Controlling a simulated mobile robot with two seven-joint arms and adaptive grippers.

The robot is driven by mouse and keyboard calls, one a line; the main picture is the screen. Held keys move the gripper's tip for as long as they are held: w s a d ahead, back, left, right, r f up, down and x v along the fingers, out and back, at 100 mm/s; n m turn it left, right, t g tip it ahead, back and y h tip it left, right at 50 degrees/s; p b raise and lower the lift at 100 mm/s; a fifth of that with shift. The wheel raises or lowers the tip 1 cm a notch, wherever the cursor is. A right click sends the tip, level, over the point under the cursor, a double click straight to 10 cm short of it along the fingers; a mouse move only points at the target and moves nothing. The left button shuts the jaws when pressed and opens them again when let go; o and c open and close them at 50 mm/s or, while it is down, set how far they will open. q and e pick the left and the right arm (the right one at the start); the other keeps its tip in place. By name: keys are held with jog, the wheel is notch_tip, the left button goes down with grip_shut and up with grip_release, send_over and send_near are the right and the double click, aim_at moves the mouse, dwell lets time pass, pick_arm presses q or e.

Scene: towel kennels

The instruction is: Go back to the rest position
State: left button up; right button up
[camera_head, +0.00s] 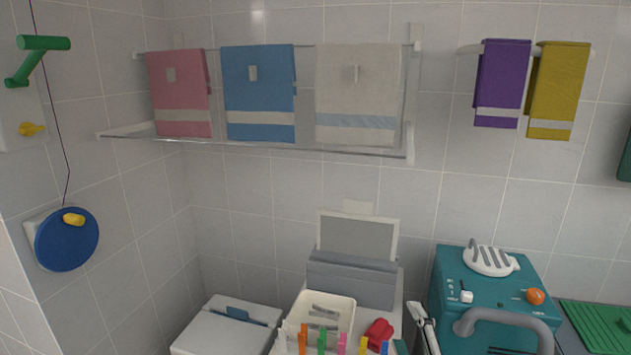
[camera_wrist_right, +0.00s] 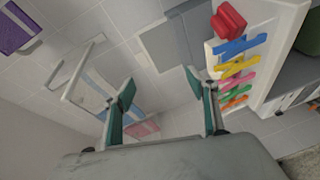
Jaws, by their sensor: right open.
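My right gripper (camera_head: 424,328) shows at the bottom of the head view, between the white cabinet and the teal machine. In the right wrist view its two green-tipped fingers (camera_wrist_right: 160,85) stand wide apart with nothing between them. My left gripper is not in view. Pink (camera_head: 180,92), blue (camera_head: 258,92) and cream (camera_head: 357,93) towels hang on the left rail. Purple (camera_head: 502,83) and yellow (camera_head: 557,90) towels hang on the right rail.
A clear shelf (camera_head: 270,147) juts out below the left rail. A white cabinet top holds a cream basket (camera_head: 325,309), a red object (camera_head: 379,333) and several coloured clips. The teal machine (camera_head: 455,275) has a grey curved handle (camera_head: 505,318). A blue disc (camera_head: 66,240) hangs at left.

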jog(key=s+d+f+m+g+h, duration=0.6)
jog(key=s+d+f+m+g, duration=0.35)
jog(key=s+d+f, duration=1.1)
jog(key=a+f+m+t+y, duration=0.1)
jog(key=a+f+y, duration=0.2)
jog(key=a+f, duration=0.3)
jog(key=a+f+m+t+y, duration=0.1)
jog(key=a+f+y, duration=0.3)
jog(key=a, duration=0.8)
jog(key=shift+w+f+t+y, duration=0.3)
jog(key=shift+f+t, duration=0.15)
jog(key=shift+f, duration=0.5)
